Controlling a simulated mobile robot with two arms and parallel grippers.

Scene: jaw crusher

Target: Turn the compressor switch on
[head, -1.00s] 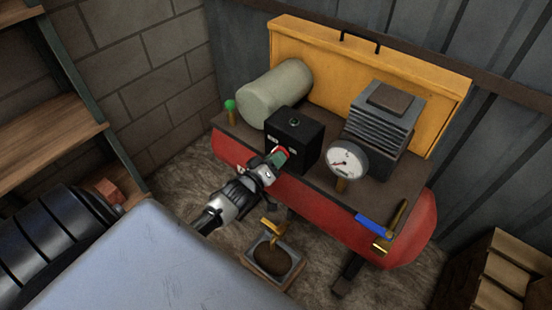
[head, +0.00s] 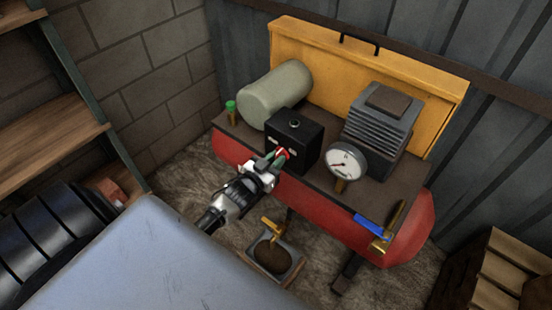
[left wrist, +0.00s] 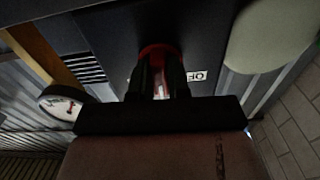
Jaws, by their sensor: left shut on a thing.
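The compressor has a red tank (head: 333,226) under a dark top plate. The black switch box (head: 300,138) stands on this plate, with a red switch knob (head: 284,153) on its front face. My left gripper (head: 275,160) reaches the knob from the front, and its fingers are shut on it. In the left wrist view the red knob (left wrist: 158,53) shows between the two dark fingers (left wrist: 158,80). An "OFF" label (left wrist: 196,76) shows beside them; the knob's exact setting is hidden by the fingers. My right gripper is not in view.
A pressure gauge (head: 345,161) and a finned motor block (head: 383,118) stand right of the box. A grey-green cylinder (head: 275,94) is behind it. A blue-handled valve (head: 371,225) is at the front right. A wooden shelf (head: 55,134) stands at left.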

